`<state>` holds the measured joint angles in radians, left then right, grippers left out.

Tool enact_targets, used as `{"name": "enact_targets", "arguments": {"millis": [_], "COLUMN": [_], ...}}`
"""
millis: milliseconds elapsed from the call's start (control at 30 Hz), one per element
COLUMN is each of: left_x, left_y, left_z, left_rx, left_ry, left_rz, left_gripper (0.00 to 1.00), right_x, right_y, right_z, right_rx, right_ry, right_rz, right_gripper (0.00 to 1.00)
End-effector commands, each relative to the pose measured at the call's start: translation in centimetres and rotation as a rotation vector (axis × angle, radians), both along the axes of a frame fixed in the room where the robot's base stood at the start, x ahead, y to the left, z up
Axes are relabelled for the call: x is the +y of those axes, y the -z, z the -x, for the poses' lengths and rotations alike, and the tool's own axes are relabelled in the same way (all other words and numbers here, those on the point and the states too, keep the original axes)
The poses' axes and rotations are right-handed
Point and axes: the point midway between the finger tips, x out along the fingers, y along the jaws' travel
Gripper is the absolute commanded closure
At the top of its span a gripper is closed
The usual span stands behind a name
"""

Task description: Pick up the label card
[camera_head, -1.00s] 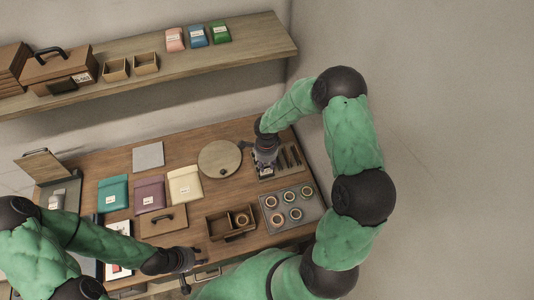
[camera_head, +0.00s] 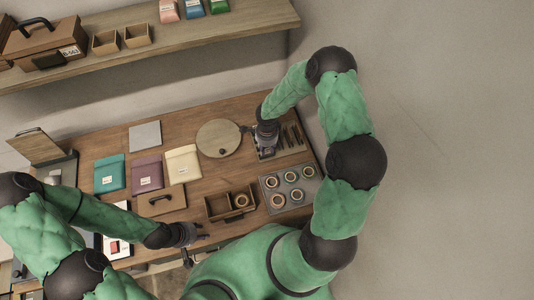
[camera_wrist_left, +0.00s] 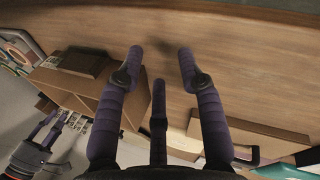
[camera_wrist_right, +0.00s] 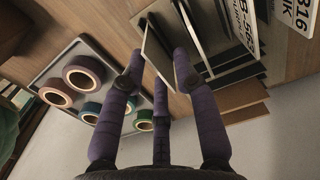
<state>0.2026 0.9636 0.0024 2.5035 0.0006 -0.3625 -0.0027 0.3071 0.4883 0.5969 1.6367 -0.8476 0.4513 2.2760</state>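The label cards stand in a dark slotted rack (camera_head: 290,137) at the right rear of the table. In the right wrist view they show as white plates with black print, such as one card (camera_wrist_right: 242,35). My right gripper (camera_head: 266,152) points down at the rack's left end. In the right wrist view its fingers (camera_wrist_right: 159,55) are apart, with a thin pale-edged card (camera_wrist_right: 157,50) between them. Whether either finger touches it is unclear. My left gripper (camera_head: 200,238) is open and empty over the table's front edge; its spread fingers (camera_wrist_left: 160,52) show in the left wrist view.
A grey tray of tape rolls (camera_head: 302,195) lies in front of the rack. A round wooden disc (camera_head: 218,138) is left of my right gripper. A wooden box (camera_head: 218,207) stands near my left gripper. Colored pouches (camera_head: 146,173) lie further left. A shelf (camera_head: 190,45) runs behind.

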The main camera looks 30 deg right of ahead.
Motion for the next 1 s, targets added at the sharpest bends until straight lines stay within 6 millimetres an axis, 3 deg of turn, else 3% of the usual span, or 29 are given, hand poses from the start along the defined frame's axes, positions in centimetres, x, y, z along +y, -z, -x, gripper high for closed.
{"name": "enact_targets", "arguments": {"millis": [133, 400, 500, 567, 1000], "left_x": [0.0, 0.0, 0.0, 0.0, 0.0], "left_y": [1.0, 0.9, 0.9, 0.9, 0.9], "left_z": [0.0, 0.0, 0.0, 0.0, 0.0], "left_rx": [0.000, 0.000, 0.000, 0.000, 0.000], "left_ry": [0.000, 0.000, 0.000, 0.000, 0.000], "left_rz": [0.000, 0.000, 0.000, 0.000, 0.000], "left_gripper": [0.62, 0.62, 0.62, 0.62, 0.62], "right_x": [0.0, 0.0, 0.0, 0.0, -0.1], "right_y": [2.3, 2.5, 2.5, 2.5, 2.4], "right_z": [0.0, 0.0, 0.0, 0.0, -0.1], "right_rx": [0.001, -0.001, -0.001, -0.001, -0.001], "right_ry": [0.001, 0.000, 0.000, 0.000, 0.000], "right_rz": [0.000, 0.000, 0.000, 0.000, 0.000], "right_gripper": [0.70, 0.70, 0.91, 1.00, 1.00]}}
